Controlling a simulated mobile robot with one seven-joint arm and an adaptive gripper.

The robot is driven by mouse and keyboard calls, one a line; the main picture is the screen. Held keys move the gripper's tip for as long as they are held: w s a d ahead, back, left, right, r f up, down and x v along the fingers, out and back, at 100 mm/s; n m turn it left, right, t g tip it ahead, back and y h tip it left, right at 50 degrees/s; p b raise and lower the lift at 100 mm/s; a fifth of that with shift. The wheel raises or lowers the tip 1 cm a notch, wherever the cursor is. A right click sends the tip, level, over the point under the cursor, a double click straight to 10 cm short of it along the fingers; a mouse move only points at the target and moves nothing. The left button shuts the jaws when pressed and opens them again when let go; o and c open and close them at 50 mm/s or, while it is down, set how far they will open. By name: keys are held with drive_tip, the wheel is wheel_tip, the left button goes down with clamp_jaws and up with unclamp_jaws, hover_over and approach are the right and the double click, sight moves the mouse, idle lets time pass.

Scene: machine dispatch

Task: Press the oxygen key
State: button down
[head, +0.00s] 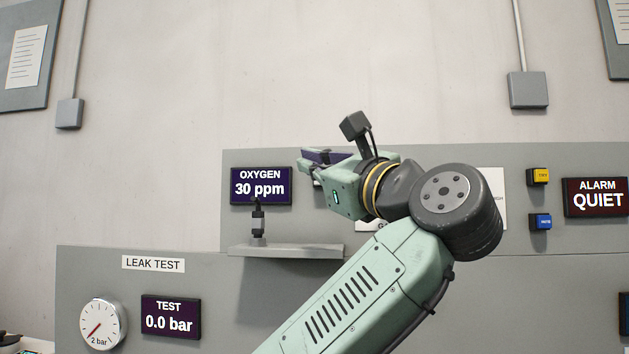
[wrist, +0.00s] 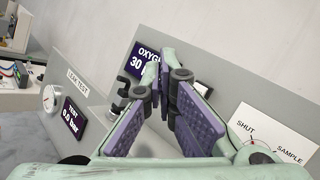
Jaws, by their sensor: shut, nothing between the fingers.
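The oxygen display (head: 261,186) reads 30 ppm on the grey panel at centre left in the head view. It also shows in the wrist view (wrist: 137,60), partly covered by my fingers. I see no key marked oxygen; my gripper and arm hide part of the panel right of the display. My gripper (head: 306,162) is in front of the panel, at the display's upper right, pointing left. In the wrist view my gripper (wrist: 166,65) has its fingertips together, with nothing between them. I cannot tell whether the fingertips touch the panel.
A small dark device (head: 258,222) stands on a grey shelf (head: 285,251) below the display. A yellow key (head: 537,177) and a blue key (head: 540,222) are beside the alarm display (head: 596,197). A white plate (wrist: 271,136) reads SHUT and SAMPLE. A leak test gauge (head: 102,324) is lower left.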

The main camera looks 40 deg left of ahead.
drive_tip(key=shift+d, duration=0.1)
drive_tip(key=w+a+p, duration=0.4)
drive_tip(key=w, duration=0.3)
drive_tip(key=shift+w+a, duration=0.25)
drive_tip(key=shift+a, duration=0.1)
idle(1.4)
drive_tip(key=shift+w+a, duration=0.2)
drive_tip(key=shift+w, duration=0.15)
drive_tip(key=shift+w+a+p, duration=0.3)
drive_tip(key=shift+w+p, duration=0.05)
drive_tip(key=shift+w, duration=0.1)
idle(0.7)
drive_tip(key=shift+s+d, duration=0.1)
idle(0.4)
drive_tip(key=shift+s+d+b, duration=0.4)
drive_tip(key=shift+s+b, duration=0.15)
drive_tip(key=shift+s, duration=0.15)
